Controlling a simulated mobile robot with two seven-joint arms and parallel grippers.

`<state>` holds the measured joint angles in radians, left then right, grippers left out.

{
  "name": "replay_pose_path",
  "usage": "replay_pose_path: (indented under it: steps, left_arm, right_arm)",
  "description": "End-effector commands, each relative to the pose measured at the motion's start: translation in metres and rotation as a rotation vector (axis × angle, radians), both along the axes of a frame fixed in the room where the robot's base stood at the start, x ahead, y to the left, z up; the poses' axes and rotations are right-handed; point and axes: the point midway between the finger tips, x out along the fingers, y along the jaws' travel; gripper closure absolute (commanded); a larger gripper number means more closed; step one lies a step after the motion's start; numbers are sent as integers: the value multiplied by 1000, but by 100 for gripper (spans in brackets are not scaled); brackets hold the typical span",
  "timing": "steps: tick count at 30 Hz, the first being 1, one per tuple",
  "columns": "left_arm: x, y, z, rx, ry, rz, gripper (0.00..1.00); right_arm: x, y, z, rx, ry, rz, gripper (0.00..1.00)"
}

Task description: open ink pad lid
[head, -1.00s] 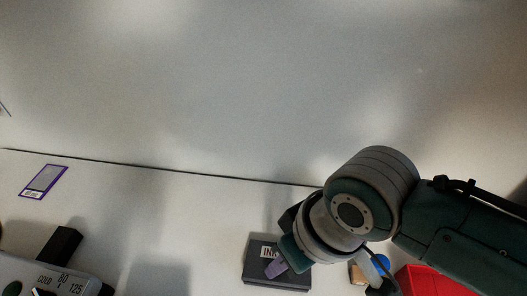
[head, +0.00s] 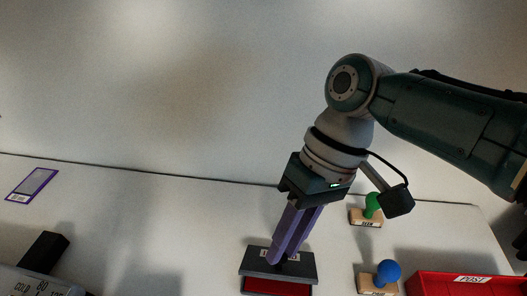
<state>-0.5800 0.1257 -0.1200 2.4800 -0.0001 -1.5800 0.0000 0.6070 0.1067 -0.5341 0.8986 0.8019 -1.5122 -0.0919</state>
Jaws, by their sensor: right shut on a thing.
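The ink pad's dark grey lid (head: 303,268) is at the bottom centre of the head view, with a pale label partly hidden behind the gripper fingers. Red shows just below the lid's front edge, in the ink pad (head: 276,287), so the lid stands open at least partly. My right gripper (head: 282,258) reaches down from the upper right, its purple fingers shut on the lid. The fingers hide part of the lid. My left gripper is not in view.
The surface between is clear.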

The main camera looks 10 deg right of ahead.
Motion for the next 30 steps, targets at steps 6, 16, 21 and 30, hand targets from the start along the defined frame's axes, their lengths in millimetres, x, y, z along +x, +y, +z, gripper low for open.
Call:
replay_pose_path:
  steps: [6,16,21,30]
  left_arm:
    - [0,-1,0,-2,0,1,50]
    - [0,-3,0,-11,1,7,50]
    - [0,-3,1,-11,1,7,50]
    - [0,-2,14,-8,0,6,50]
  right_arm:
    - [-1,0,-1,-1,0,0,73]
    - [0,0,-1,-2,-1,0,44]
    - [0,0,0,-2,-2,0,44]
    - [10,-16,40,-2,-5,0,44]
